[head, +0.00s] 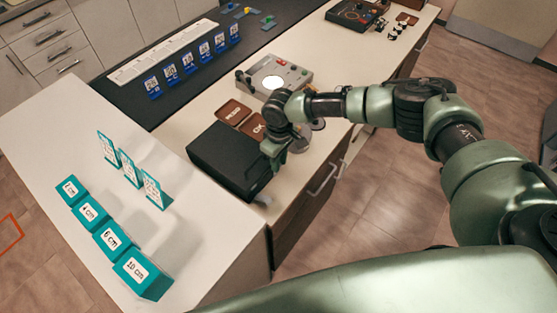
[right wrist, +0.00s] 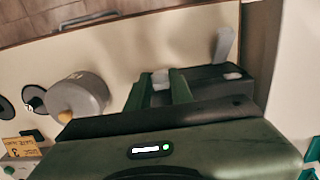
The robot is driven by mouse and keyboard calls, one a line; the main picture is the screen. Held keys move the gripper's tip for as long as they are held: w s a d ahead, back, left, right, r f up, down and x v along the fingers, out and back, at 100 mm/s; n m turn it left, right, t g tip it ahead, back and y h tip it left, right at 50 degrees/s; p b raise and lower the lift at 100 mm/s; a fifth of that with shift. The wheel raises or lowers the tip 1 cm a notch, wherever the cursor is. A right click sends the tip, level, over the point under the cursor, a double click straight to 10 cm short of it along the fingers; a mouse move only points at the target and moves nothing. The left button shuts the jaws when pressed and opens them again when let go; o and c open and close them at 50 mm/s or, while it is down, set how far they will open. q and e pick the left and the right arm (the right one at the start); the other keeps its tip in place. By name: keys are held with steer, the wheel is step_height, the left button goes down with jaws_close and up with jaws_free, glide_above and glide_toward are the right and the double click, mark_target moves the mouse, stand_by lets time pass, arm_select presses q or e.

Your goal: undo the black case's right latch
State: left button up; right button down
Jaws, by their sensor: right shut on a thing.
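The black case (head: 225,158) lies shut on the light counter in the head view; part of it also shows in the right wrist view (right wrist: 215,88). My right gripper (head: 273,150) is at the case's front edge, towards its far end. In the right wrist view my right gripper (right wrist: 160,82) is shut on the pale grey right latch (right wrist: 160,77), which shows between the fingers. The other latch (right wrist: 223,46) sticks out from the case's front edge; it also shows in the head view (head: 263,199). My left gripper is not in view.
Two brown signs (head: 236,112) and a grey device with a round white plate (head: 273,83) lie beyond the case. A grey cylinder (right wrist: 78,97) stands near the gripper. Teal blocks (head: 143,273) and cards stand at left. The counter between them and the case is clear.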

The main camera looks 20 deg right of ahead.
steer(key=s+d+t+y+p, duration=0.1)
steer(key=s+f+t+p, duration=0.1)
steer(key=shift+s+d+t+y+p, duration=0.3)
steer(key=shift+d+t+y, duration=0.05)
steer(key=shift+t+y, duration=0.05)
steer(key=shift+s+d+f+t+y, duration=0.2)
steer(key=shift+t+y, duration=0.1)
steer(key=shift+t, duration=0.1)
steer(key=shift+s+d+f+t+y+b, duration=0.35)
steer(key=shift+s+f+t+y+b, duration=0.35)
steer(key=shift+t+b, duration=0.4)
steer(key=t+b, duration=0.1)
steer(key=f+t+y+b, duration=0.1)
steer(key=b, duration=0.1)
steer(key=shift+s+d+f, duration=0.3)
steer(key=shift+s, duration=0.1)
steer(key=shift+s+d+f+t+y+b, duration=0.1)
steer(key=shift+t+y+b, duration=0.4)
steer(key=shift+t+b, duration=0.3)
steer(key=c, duration=1.2)
jaws_free()
steer(key=shift+c, duration=0.2)
